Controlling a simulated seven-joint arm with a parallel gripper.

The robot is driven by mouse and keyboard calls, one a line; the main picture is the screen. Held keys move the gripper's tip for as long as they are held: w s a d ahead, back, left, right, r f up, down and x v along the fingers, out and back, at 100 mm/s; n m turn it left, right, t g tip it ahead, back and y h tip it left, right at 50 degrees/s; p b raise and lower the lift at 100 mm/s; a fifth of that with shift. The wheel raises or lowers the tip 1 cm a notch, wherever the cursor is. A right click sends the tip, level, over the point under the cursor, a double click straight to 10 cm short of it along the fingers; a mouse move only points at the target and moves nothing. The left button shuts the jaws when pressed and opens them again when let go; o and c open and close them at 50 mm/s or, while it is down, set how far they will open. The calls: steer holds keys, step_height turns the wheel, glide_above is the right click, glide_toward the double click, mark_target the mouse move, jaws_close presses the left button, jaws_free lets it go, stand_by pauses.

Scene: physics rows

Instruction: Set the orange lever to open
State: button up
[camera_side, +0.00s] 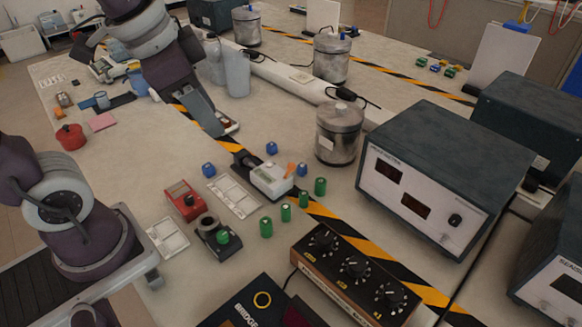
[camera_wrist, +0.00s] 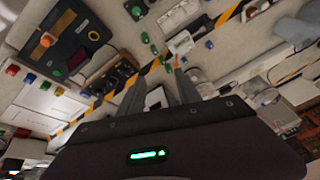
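The orange lever (camera_side: 290,170) is a small piece on top of a white box-shaped device (camera_side: 266,182), which lies on the striped tape near the middle of the table.
Green cylinders (camera_side: 286,212) and blue pieces (camera_side: 272,148) stand around the device. A red box (camera_side: 183,200) is to its left, a metal canister (camera_side: 338,133) and a large instrument (camera_side: 430,185) to its right. A knob box (camera_side: 350,270) is in front.

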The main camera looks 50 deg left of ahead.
steer(key=w+a+f+m+g, duration=0.15)
steer(key=w+f+m, duration=0.4)
steer(key=w, duration=0.55)
steer(key=m+g, duration=0.2)
steer(key=m, duration=0.4)
glide_above(290, 170)
steer(key=f, duration=0.9)
steer(key=a+f, duration=0.1)
steer(key=f, duration=0.3)
steer(key=shift+w+f, duration=0.2)
steer(key=shift+f, duration=0.1)
steer(key=f, duration=0.7)
steer(key=shift+w+f, duration=0.15)
steer(key=shift+w, duration=0.15)
jaws_close()
